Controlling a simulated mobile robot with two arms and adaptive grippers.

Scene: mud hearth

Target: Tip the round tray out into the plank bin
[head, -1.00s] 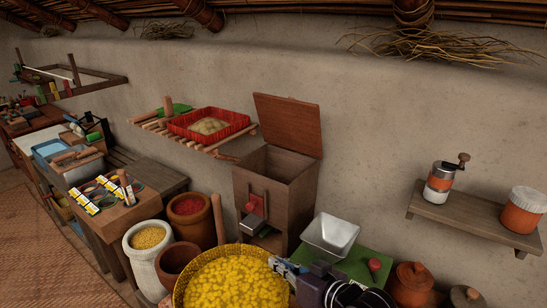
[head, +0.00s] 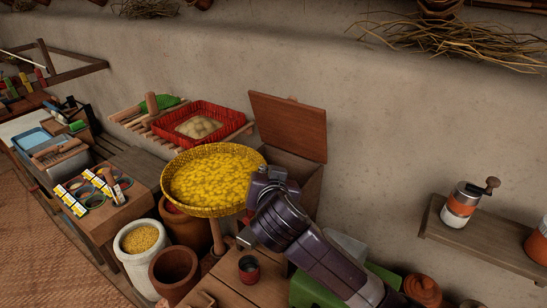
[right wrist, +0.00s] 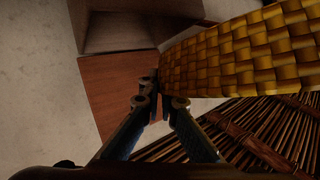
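The round tray (head: 171,197) is a yellow woven basket-like dish heaped with yellow pieces. My right gripper (head: 262,178) is shut on its right rim and holds it raised, roughly level. In the right wrist view the fingers (right wrist: 162,98) meet the edge of the tray's woven wall (right wrist: 240,55). The plank bin (head: 312,190) is a wooden box just behind and right of the tray, with its lid (head: 288,128) standing open. Tray, gripper and arm hide most of its front and opening. My left gripper is out of view.
A slatted shelf with a red basket (head: 205,108) is on the wall behind the tray. A white pot of grain (head: 140,245), a brown pot (head: 174,270) and a red cup (head: 249,269) stand below. A wall shelf with a grinder (head: 462,205) is at right.

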